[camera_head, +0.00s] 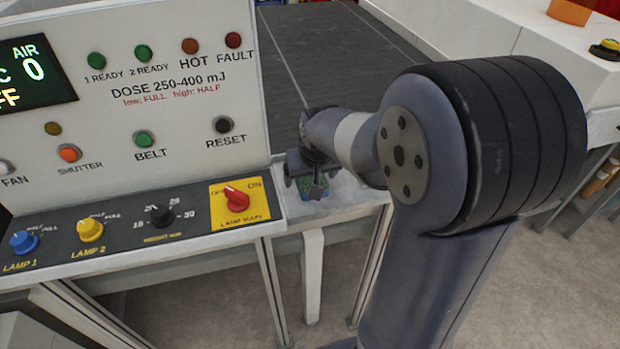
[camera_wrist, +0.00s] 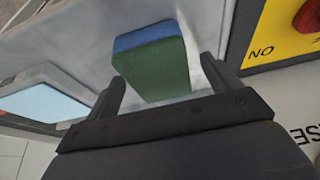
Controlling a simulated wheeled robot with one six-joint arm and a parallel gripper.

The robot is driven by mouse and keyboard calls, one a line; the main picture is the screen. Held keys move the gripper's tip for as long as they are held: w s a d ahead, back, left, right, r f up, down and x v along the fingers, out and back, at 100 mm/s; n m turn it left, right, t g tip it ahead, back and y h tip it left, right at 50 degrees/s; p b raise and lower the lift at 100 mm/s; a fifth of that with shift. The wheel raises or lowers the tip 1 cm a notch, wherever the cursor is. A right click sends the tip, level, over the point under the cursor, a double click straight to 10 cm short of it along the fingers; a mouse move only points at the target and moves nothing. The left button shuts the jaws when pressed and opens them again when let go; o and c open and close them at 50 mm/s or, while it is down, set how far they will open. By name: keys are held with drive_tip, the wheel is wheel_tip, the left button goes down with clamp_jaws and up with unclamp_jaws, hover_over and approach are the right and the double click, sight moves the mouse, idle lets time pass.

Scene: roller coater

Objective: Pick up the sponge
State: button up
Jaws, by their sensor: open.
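The sponge (camera_wrist: 152,65) is a block with a green part and a blue part. In the wrist view it lies on a pale surface, just beyond and between the two fingers of my gripper (camera_wrist: 166,88). The fingers are spread apart, one on each side of the sponge's near end, and I cannot tell whether they touch it. In the head view my gripper (camera_head: 312,183) is over the small pale ledge (camera_head: 352,198) right of the control panel. The sponge (camera_head: 318,190) shows there only in part, mostly hidden by the gripper.
The control panel (camera_head: 120,235) with knobs stands close on the left. Its red lamp knob (camera_head: 236,198) on a yellow plate is near my gripper. A light-blue pad in a grey frame (camera_wrist: 45,104) shows at left in the wrist view. A dark belt (camera_head: 330,60) runs behind.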

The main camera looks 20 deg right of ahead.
drive_tip(key=shift+f, duration=0.25)
idle(0.4)
drive_tip(key=shift+c, duration=0.3)
drive_tip(key=c, duration=1)
drive_tip(key=shift+r, duration=0.5)
wheel_tip(320, 180, up, 10)
drive_tip(key=shift+f+b, duration=0.2)
drive_tip(key=shift+b, duration=0.25)
